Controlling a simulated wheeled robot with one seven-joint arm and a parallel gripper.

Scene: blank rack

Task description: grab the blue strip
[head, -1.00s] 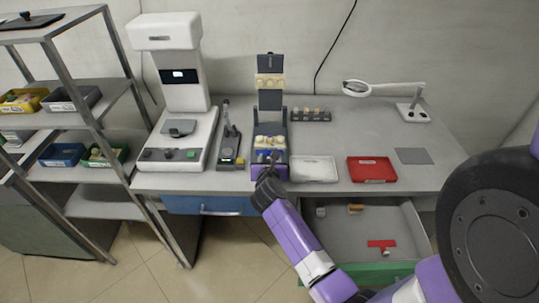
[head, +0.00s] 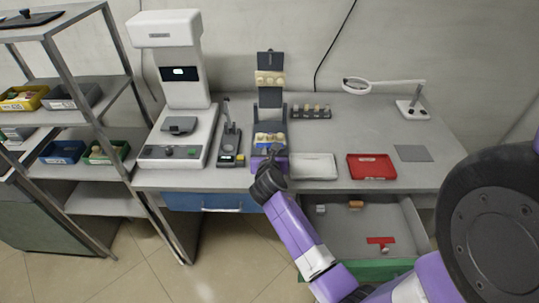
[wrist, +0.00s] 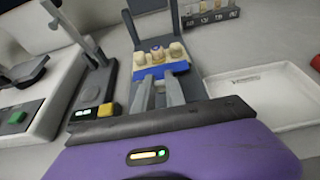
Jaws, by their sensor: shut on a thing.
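The blue strip (wrist: 160,71) lies across the dark grey stand (wrist: 150,28) in the wrist view, with several cream knobs just behind it. In the head view the strip (head: 268,142) shows low on the stand, just beyond my gripper (head: 271,150). My gripper (wrist: 160,83) is shut on the strip, its two grey fingers reaching its near edge. The fingertips partly cover the strip. I cannot tell whether it is lifted off the stand.
A grey device with a yellow button (wrist: 108,110) stands close on the left. A white tray (head: 314,167) and a red tray (head: 371,167) lie to the right. A small rack (head: 311,112) stands behind. An open drawer (head: 340,240) is below the table's front edge.

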